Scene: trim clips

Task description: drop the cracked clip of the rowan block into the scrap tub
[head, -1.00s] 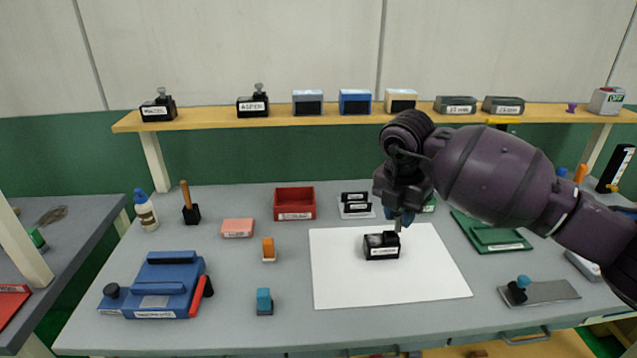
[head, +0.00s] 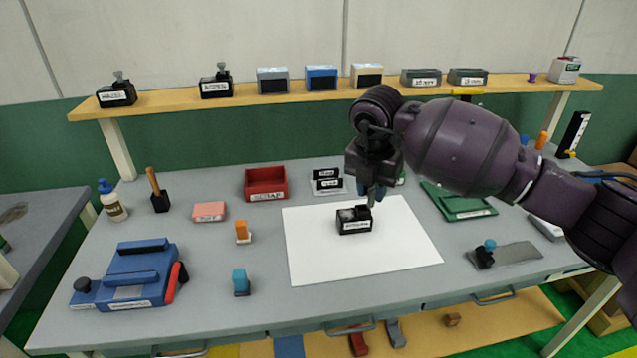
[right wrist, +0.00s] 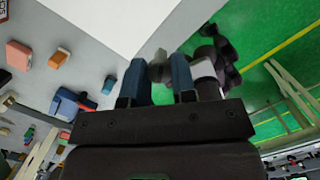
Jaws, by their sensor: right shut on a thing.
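A black block (head: 354,221) with a white label sits on the white sheet; the label is too small to read surely. My right gripper (head: 375,196) is at the block's upper right corner, pointing down. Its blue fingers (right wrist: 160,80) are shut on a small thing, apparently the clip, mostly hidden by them. A grey bit (right wrist: 159,66) shows between the fingers in the right wrist view. I cannot tell whether the clip still touches the block, nor see a crack. The red scrap tub (head: 264,187) stands at the back of the bench, left of the sheet. My left gripper is out of view.
The white sheet (head: 411,262) has bare room around the block. A pink block (head: 209,212), an orange-topped piece (head: 243,233) and a blue-topped piece (head: 241,283) stand to its left. A blue fixture (head: 138,270) is at front left. A shelf (head: 240,97) with labelled blocks runs behind.

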